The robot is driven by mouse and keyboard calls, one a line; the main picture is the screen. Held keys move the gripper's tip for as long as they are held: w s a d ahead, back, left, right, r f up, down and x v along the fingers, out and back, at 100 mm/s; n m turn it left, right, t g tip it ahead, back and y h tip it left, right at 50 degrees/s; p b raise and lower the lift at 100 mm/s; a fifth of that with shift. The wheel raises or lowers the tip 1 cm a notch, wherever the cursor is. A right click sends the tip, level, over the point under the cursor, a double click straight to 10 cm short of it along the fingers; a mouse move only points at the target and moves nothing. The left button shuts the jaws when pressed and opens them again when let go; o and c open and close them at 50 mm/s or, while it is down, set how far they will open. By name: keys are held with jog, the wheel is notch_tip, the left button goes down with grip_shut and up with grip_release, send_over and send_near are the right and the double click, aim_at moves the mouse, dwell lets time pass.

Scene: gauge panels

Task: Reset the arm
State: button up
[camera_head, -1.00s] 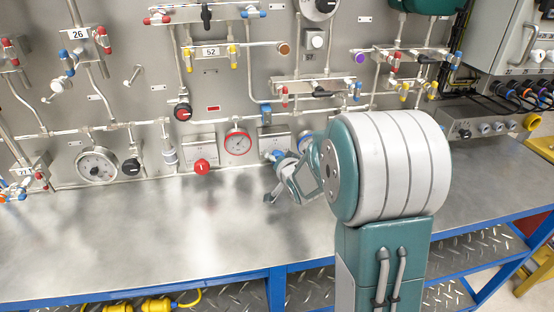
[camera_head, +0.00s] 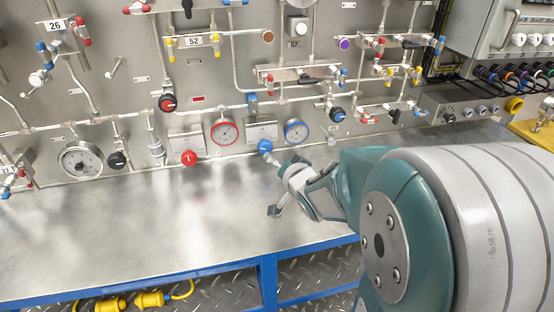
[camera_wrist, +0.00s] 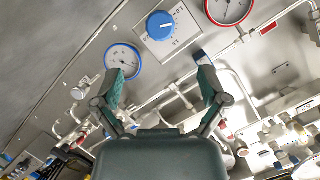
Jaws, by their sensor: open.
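My gripper (camera_head: 276,190) is open and empty in the head view, in front of the panel's lower edge above the metal bench. It is just below and right of a blue knob (camera_head: 265,146). In the wrist view, the two fingers of my gripper (camera_wrist: 162,80) are spread apart with nothing between them. The blue knob (camera_wrist: 160,25) shows beyond the fingertips. A blue-rimmed gauge (camera_wrist: 122,58) lies behind the left finger, which overlaps it in the picture. My forearm fills the lower right of the head view.
The steel panel carries a red-rimmed gauge (camera_head: 224,131), a blue-rimmed gauge (camera_head: 296,131), a red knob (camera_head: 189,158) and a large dial (camera_head: 81,160). Pipes and valves cover the upper panel. The bench top (camera_head: 130,225) is clear on the left. Yellow connectors (camera_head: 135,301) sit below.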

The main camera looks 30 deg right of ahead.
jog(key=shift+r, duration=0.1)
dwell(0.4)
jog(key=s+a+r+n+g, duration=0.2)
jog(key=s+a+n+g, duration=0.2)
jog(key=s, duration=0.7)
jog(key=s+a+r+n+g, duration=0.2)
jog(key=s+a+n+g, duration=0.2)
jog(key=s+a, duration=0.3)
jog(key=s, duration=0.4)
jog(key=shift+g+y, duration=0.4)
jog(key=shift+a, duration=0.1)
dwell(3.8)
